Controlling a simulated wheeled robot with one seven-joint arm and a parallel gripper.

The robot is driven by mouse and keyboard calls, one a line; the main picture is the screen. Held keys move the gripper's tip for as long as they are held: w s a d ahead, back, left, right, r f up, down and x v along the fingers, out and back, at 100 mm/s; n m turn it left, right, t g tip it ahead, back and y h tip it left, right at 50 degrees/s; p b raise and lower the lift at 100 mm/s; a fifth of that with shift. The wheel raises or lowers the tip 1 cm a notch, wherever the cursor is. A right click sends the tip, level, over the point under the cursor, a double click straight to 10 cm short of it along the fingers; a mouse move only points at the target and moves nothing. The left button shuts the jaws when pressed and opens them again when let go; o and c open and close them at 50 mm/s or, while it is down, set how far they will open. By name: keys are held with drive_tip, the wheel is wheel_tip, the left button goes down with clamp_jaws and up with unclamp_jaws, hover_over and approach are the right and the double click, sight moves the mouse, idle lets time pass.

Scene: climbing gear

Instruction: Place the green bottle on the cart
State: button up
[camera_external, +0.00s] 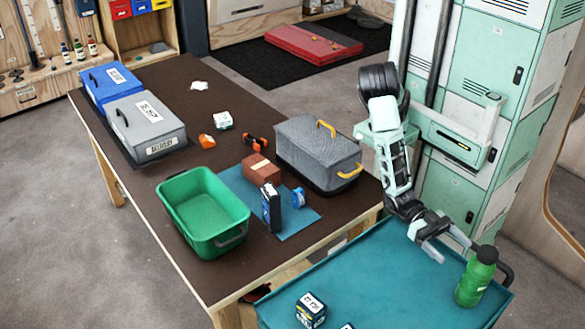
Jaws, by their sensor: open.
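The green bottle (476,277) stands upright on the teal top of the cart (385,275), near its right edge. It has a dark cap and a dark loop at its right side. My gripper (452,245) is open just to the upper left of the bottle, with its fingers pointing toward it. The fingers do not enclose the bottle. I cannot tell whether a fingertip touches it.
A small dark box with a white label (311,310) is on the cart's front left. The brown table (190,80) beside it holds a green bin (203,212), a grey case (318,153) and small items. Mint lockers (490,80) stand behind my arm. The cart's middle is clear.

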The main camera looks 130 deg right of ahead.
drive_tip(key=d+m+t+h, duration=0.2)
drive_tip(key=d+m+h, duration=0.2)
drive_tip(key=d+h, duration=0.9)
drive_tip(key=s+d+r+m+g+h, duration=0.2)
drive_tip(key=s+d+m+g+h, duration=0.2)
drive_tip(key=s+d, duration=1)
drive_tip(key=d, duration=0.4)
drive_tip(key=shift+s+r+m+g, duration=0.25)
drive_tip(key=shift+r+m+g, duration=0.05)
drive_tip(key=shift+r+g, duration=0.1)
drive_tip(key=shift+d, duration=0.1)
